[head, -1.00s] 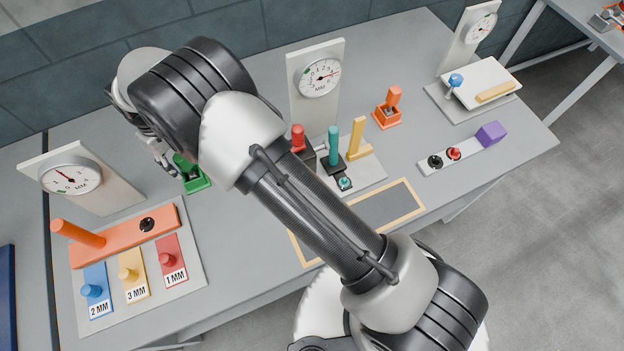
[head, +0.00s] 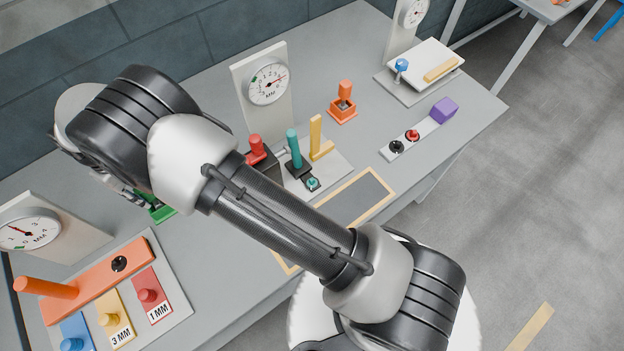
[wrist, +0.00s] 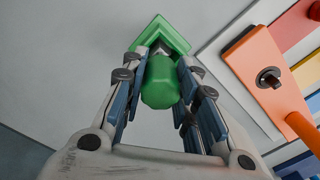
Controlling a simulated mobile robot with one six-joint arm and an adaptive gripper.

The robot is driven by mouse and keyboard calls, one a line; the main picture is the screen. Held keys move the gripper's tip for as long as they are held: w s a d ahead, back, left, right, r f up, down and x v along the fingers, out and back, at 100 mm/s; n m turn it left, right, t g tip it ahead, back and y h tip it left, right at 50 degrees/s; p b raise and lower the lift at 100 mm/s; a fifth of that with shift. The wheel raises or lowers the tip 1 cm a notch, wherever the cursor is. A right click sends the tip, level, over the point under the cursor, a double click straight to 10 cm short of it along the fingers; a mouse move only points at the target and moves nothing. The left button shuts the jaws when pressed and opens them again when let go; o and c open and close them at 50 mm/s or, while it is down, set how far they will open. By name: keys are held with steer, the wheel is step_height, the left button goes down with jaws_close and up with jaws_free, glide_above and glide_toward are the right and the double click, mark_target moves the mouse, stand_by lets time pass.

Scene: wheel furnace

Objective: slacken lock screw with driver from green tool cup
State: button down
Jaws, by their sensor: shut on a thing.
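My gripper (wrist: 163,62) is shut on the green handle of a driver (wrist: 160,84), one finger on each side. The driver's shaft end is at the green tool cup (wrist: 178,32), and I cannot tell how far it sits inside. In the head view the green tool cup (head: 162,213) is partly behind my arm, and the driver is hidden there. A dark slotted screw head (head: 119,263) sits in the long orange bar (head: 128,276); it also shows in the wrist view (wrist: 268,77). I cannot tell for certain whether it is the lock screw.
Left, a dial gauge (head: 27,232) stands behind the orange bar with its upright handle (head: 46,288). Blue, yellow and red labelled blocks (head: 152,294) lie in front. A middle gauge (head: 268,82), coloured levers (head: 294,147) and an orange cup (head: 343,110) stand right of my arm.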

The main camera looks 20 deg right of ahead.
steer(key=shift+r, duration=0.15)
steer(key=shift+r+p, duration=1.45)
steer(key=shift+r, duration=0.95)
steer(key=shift+s+f, duration=0.1)
